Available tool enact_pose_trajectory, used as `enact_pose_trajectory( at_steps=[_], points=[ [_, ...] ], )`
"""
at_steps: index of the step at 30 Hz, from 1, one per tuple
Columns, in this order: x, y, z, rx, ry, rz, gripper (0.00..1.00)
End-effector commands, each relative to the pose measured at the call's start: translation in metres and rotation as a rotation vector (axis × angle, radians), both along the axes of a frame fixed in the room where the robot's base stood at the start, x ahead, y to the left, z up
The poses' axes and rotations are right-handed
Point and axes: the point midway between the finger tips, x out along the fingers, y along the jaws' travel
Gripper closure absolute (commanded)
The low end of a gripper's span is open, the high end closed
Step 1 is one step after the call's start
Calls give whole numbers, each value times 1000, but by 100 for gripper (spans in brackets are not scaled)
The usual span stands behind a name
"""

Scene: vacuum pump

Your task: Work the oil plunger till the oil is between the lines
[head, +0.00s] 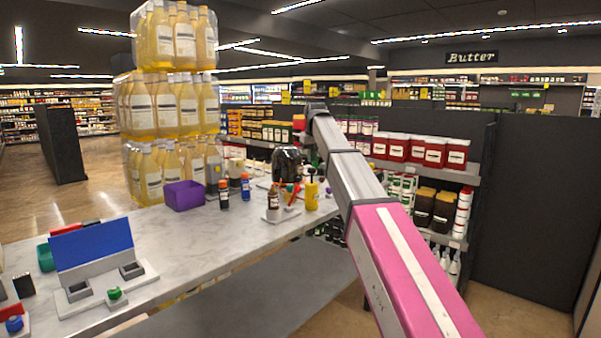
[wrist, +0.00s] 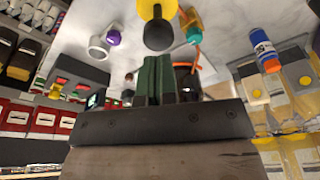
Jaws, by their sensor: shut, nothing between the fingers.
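My gripper (wrist: 156,80) is shut and empty, its dark green fingers together in the wrist view. In the head view the end of my arm (head: 287,163) hangs over the far right part of the counter. A yellow piece with a dark round end (wrist: 158,32) is just beyond the fingers in the wrist view, apart from them. It appears to be the yellow item (head: 311,193) on the counter in the head view. A dark bottle with an orange band (wrist: 186,78) shows close beside the fingers. I cannot make out an oil level or its lines, nor surely tell which part is the plunger.
Stacked oil bottles (head: 165,100) stand behind. The counter's middle is clear.

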Motion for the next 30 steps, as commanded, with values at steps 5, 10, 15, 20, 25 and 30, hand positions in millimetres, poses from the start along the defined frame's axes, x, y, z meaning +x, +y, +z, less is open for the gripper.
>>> enact_pose_trajectory(
  at_steps=[5, 10, 15, 20, 25, 30],
  points=[
    [0, 0, -2, 0, 0, 0, 100],
    [0, 0, -6, 0, 0, 0, 100],
    [0, 0, -11, 0, 0, 0, 100],
    [0, 0, -15, 0, -1, 0, 100],
    [0, 0, -19, 0, 0, 0, 100],
    [0, 0, -23, 0, 0, 0, 100]
  ],
)
